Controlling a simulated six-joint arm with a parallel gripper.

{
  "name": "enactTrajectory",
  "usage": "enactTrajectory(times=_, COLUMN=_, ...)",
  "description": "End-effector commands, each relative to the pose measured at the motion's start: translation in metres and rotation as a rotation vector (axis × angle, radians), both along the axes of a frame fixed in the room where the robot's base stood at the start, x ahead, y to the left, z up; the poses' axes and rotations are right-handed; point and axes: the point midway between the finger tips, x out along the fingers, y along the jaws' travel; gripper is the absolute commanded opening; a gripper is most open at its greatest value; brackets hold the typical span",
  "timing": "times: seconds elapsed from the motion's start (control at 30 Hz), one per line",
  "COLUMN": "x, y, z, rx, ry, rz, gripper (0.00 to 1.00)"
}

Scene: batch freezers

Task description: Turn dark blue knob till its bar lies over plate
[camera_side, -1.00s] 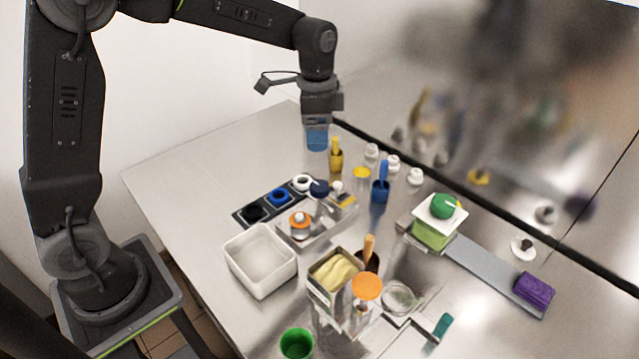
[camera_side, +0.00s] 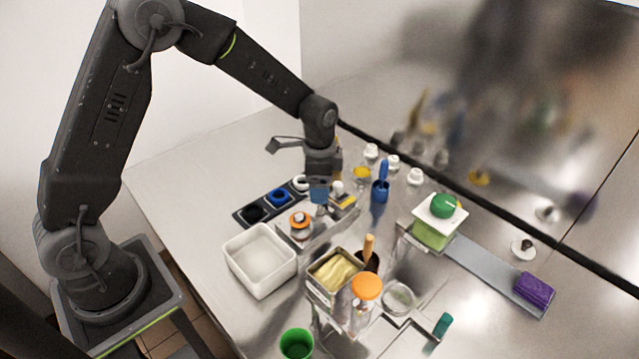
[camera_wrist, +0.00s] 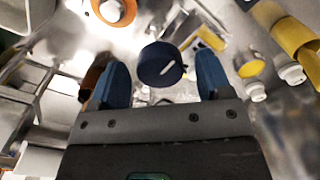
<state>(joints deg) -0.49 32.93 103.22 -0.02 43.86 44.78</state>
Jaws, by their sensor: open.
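The dark blue knob (camera_wrist: 158,66) shows in the wrist view as a round cap with a short white bar on its top, slanting up to the right. A small yellow plate (camera_wrist: 208,42) lies beyond it to the upper right, and the bar is apart from it in this view. My gripper (camera_wrist: 163,72) is open, with one blue finger on each side of the knob; I cannot tell whether they touch it. In the side view my gripper (camera_side: 319,196) is down at the knob's place and hides it. The yellow plate (camera_side: 346,202) shows just right of it.
An orange-ringed white knob (camera_side: 300,220) stands close by in front. A blue-handled tool in a holder (camera_side: 380,185) and white-capped bottles (camera_side: 393,163) stand to the right. A white bin (camera_side: 262,262) and a dark strip with round cups (camera_side: 256,211) lie to the left.

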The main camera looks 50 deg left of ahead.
Motion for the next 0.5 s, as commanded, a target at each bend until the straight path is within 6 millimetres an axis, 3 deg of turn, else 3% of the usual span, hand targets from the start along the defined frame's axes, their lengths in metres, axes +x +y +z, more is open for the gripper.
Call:
enactTrajectory(times=0.33, x=0.0000, y=0.0000, z=-0.0040, rx=0.000, ry=-0.001, rz=0.000, gripper=0.72)
enactTrajectory(times=0.5, x=0.0000, y=0.0000, z=-0.0038, rx=0.000, ry=-0.001, rz=0.000, gripper=0.55)
